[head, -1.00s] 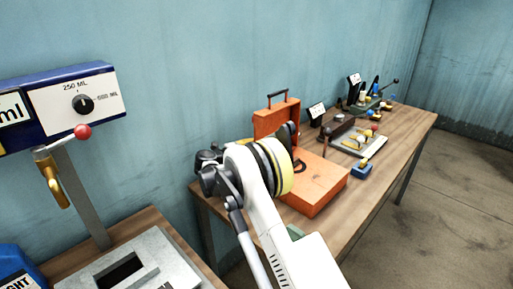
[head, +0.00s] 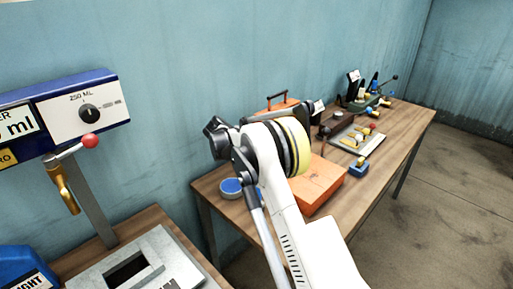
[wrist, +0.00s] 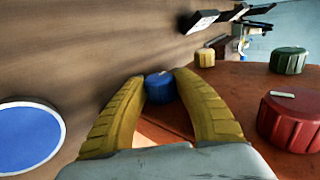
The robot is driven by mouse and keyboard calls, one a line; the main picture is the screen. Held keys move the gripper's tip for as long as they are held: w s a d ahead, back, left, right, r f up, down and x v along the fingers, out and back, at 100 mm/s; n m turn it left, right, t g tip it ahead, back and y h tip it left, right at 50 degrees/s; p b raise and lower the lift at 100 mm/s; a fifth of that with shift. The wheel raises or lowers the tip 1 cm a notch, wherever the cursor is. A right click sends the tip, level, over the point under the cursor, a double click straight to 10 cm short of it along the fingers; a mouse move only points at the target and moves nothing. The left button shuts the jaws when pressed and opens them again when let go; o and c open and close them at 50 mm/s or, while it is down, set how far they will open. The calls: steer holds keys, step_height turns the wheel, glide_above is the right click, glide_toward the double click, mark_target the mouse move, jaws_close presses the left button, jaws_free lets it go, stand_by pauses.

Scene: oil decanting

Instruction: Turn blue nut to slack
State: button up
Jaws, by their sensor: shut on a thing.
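The blue nut (wrist: 160,87) is a small ribbed blue knob in the wrist view, at the near edge of a red-brown surface (wrist: 240,80). My gripper (wrist: 160,82) has its yellow ribbed fingers on both sides of the nut, with the tips closed on it. The fingers partly cover the nut's sides, and its turn angle is hard to tell. In the head view, my arm hides the gripper and the nut.
A yellow knob (wrist: 205,58), a green knob (wrist: 290,60) and a red knob (wrist: 292,121) stand beyond and right. A round blue-topped thing (wrist: 28,137) is at left. In the head view, an orange case (head: 318,182) is on the wooden table (head: 385,160).

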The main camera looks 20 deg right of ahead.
steer(key=o, duration=1.2)
steer(key=shift+d, duration=0.1)
steer(key=v, duration=1.2)
